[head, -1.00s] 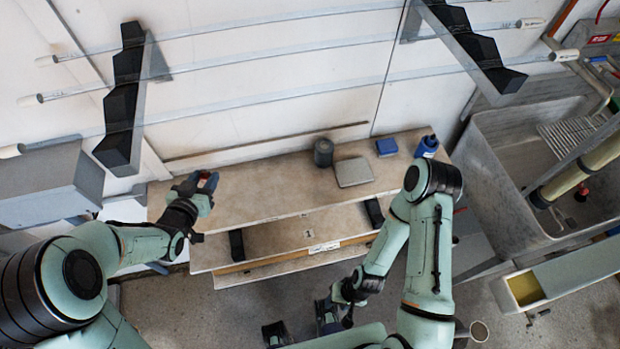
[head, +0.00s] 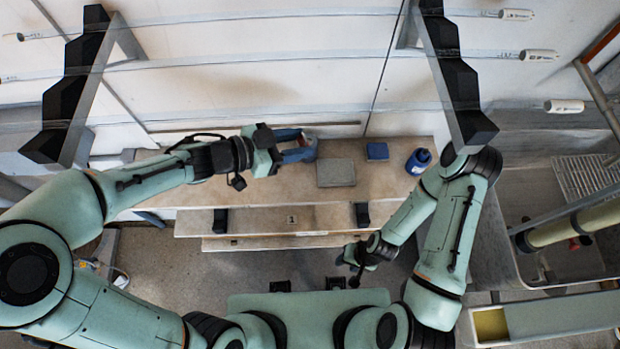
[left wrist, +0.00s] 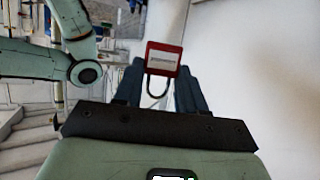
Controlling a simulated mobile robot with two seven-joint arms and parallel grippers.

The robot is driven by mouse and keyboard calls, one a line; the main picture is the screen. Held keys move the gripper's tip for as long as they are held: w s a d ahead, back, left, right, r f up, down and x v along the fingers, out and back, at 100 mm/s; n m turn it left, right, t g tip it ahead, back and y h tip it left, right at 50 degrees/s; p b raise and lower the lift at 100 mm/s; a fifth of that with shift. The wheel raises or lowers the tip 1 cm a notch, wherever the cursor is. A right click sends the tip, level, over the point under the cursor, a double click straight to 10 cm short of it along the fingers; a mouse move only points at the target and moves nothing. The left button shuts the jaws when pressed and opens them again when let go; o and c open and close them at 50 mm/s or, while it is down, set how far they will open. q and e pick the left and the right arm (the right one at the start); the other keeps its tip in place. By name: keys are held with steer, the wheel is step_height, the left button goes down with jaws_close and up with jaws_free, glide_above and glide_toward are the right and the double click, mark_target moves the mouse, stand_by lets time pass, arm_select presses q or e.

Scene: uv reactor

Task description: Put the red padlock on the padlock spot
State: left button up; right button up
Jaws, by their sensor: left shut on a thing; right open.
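My left gripper (head: 297,146) is above the back of the table, shut on the red padlock (left wrist: 163,59). In the left wrist view the padlock sits between the blue fingertips, with its shackle toward the palm and a pale label on its face. In the head view the fingers and arm mostly hide the padlock. My right gripper (head: 348,268) is open, low in front of the table, with nothing visible in it. I cannot make out a marked padlock spot in either view.
The beige table (head: 388,183) holds a flat grey box (head: 336,173), a small blue box (head: 377,151) and a blue bottle (head: 418,161). A sink (head: 535,200) stands right. Black stepped brackets (head: 455,80) hold clear tubes above.

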arm_select(q)
steer(key=b, duration=0.5)
glide_above(299, 188)
step_height(299, 188, down, 14)
steer(key=shift+f, duration=0.25)
steer(key=shift+f+b, duration=0.9)
steer(key=shift+f, duration=1.6)
arm_select(e)
steer(key=s+f, duration=0.4)
steer(key=f, duration=0.4)
steer(key=shift+s+g, duration=0.2)
steer(key=shift+g, duration=0.1)
arm_select(q)
steer(key=shift+f, duration=0.15)
arm_select(e)
steer(key=shift+a+f, duration=0.1)
steer(key=shift+f, duration=0.1)
arm_select(q)
steer(key=shift+f, duration=0.15)
steer(key=o, duration=1.1)
